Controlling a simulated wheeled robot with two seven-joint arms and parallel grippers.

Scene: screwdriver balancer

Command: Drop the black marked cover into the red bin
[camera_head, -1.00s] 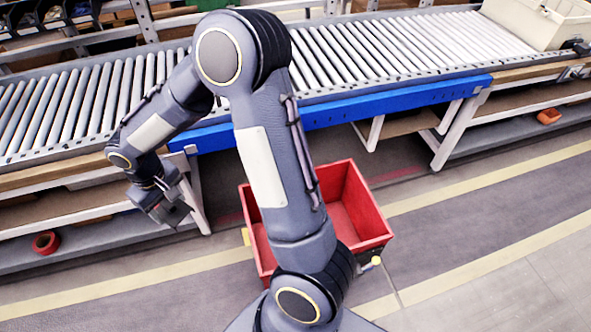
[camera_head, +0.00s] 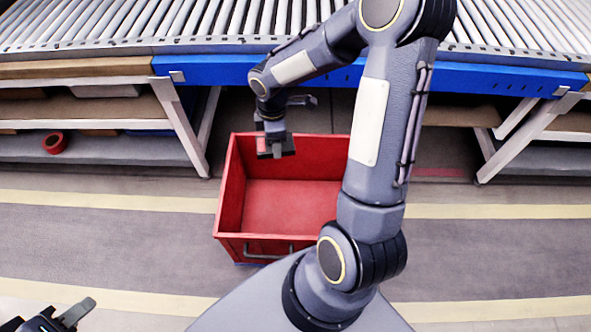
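The red bin (camera_head: 232,195) stands open-topped on the floor at the middle of the view, and the part of its floor that shows is bare red. My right gripper (camera_head: 276,146), on the big arm across the picture, points down over the bin's far left part. Dark parts show at its tip; I cannot tell whether they are its fingers alone or also the black marked cover. I see the cover for certain nowhere else. My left gripper (camera_head: 58,318) is at the bottom left corner, partly cut off, well apart from the bin. One finger points up and right.
A roller conveyor (camera_head: 150,22) with a blue front rail (camera_head: 210,69) runs across the back. Shelves and slanted legs stand below it, with a red ring (camera_head: 55,143) on the left shelf. The striped floor left of the bin is clear.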

